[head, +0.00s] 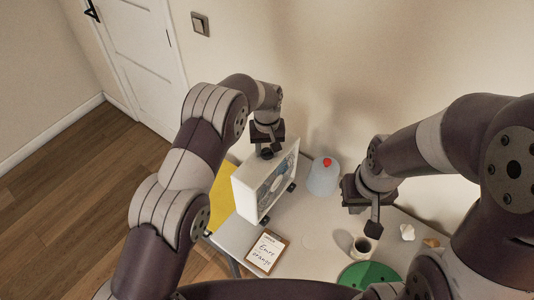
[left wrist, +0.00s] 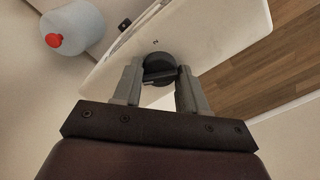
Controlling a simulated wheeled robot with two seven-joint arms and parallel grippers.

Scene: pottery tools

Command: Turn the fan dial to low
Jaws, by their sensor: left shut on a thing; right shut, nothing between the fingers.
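The fan (head: 256,184) is a white box with a grille, standing on the table in the head view. Its dark round dial (left wrist: 158,68) sits on its pale top face in the left wrist view. My left gripper (head: 266,151) is above the fan's top. In the left wrist view its fingers (left wrist: 160,84) are shut on the dial, one on each side. My right gripper (head: 373,229) is shut and empty, over the right part of the table near a cup.
A pale blue bottle with a red cap (head: 324,175) stands right of the fan. A note on a clipboard (head: 266,252), a cup (head: 361,246), a green disc (head: 368,276) and small pale pieces (head: 407,232) lie on the table. A yellow sheet (head: 221,198) is left of the fan.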

